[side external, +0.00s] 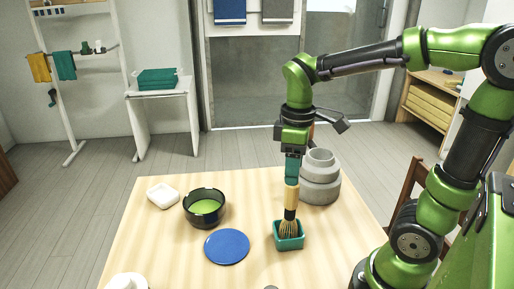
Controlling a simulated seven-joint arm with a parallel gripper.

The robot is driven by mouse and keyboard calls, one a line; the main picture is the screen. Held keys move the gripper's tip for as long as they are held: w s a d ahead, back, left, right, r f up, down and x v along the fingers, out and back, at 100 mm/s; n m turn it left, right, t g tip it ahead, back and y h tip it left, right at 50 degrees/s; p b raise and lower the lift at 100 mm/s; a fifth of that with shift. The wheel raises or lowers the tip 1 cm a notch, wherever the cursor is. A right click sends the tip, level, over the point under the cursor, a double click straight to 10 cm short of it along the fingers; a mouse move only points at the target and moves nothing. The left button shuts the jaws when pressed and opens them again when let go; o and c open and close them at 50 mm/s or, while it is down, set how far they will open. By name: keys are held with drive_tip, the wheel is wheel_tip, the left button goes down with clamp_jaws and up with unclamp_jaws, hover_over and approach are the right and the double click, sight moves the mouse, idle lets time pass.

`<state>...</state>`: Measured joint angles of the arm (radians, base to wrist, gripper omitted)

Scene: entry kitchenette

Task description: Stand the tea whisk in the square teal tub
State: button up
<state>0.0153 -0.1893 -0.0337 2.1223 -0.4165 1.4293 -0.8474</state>
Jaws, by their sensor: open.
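The tea whisk (291,197) stands about upright in the square teal tub (289,244), bristles down and handle up. Its pale bristles spread inside the tub's rim, and their lower ends are hidden by the tub's wall. The tub sits on the light wooden table (160,244). My gripper (292,180) points straight down at the top of the whisk's handle, with its jaws open. The fingers are small here, and I cannot tell whether they still touch the handle.
A grey stacked pot (320,190) stands close behind and right of my gripper. A black bowl with green contents (204,219), a blue disc (227,247) and a white dish (163,196) lie to the left. A white object (127,282) is at the front left.

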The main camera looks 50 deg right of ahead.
wheel_tip(320, 180, up, 4)
drive_tip(key=shift+f, duration=0.1)
drive_tip(key=shift+s+a+r, duration=0.1)
drive_tip(key=shift+r, duration=0.15)
drive_tip(key=s+a+m+t, duration=0.1)
drive_tip(key=m+t, duration=0.1)
drive_tip(key=m, duration=0.1)
drive_tip(key=s+a+m+t+y, duration=0.1)
drive_tip(key=a+m+t, duration=0.1)
drive_tip(key=s+a+f+m+t+y, duration=0.1)
drive_tip(key=m+t, duration=0.2)
drive_tip(key=shift+a+m, duration=0.3)
idle(0.6)
